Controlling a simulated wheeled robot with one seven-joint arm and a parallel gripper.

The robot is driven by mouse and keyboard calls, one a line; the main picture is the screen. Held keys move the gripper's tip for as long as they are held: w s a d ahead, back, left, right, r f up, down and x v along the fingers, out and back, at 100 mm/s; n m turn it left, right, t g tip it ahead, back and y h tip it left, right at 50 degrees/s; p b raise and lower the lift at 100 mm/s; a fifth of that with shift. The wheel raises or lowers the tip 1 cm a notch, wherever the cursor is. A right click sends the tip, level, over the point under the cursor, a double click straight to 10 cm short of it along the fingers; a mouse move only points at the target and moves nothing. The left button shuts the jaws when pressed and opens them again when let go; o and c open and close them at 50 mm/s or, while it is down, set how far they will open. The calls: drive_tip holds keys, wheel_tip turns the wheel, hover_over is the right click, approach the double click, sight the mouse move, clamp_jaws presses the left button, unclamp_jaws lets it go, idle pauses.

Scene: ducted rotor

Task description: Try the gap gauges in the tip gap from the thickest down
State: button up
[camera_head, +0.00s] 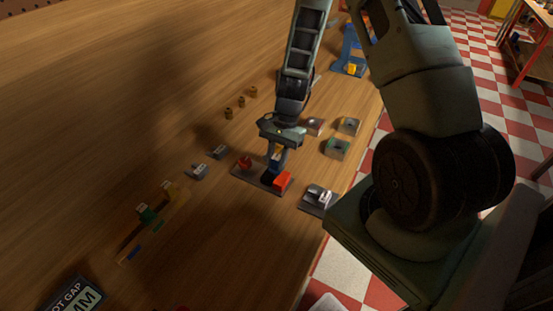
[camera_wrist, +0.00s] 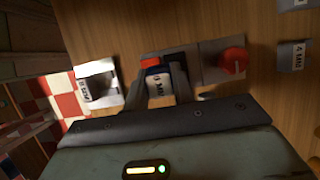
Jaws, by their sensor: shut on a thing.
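The plate carries a red knob (camera_head: 244,163), a dark block and a red block (camera_head: 282,180). The wrist view shows the red knob (camera_wrist: 232,61) at right and the red block (camera_wrist: 150,62) just beyond the gauge. I cannot tell whether the gauge's lower end is in a gap.
Small grey labelled blocks (camera_head: 198,171) lie left of the plate. Several metal and green blocks (camera_head: 337,148) and a blue stand (camera_head: 350,50) are farther back. The table's right edge is close.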

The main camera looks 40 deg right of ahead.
drive_tip(key=shift+r+p, duration=2.6)
drive_tip(key=shift+r, duration=0.75)
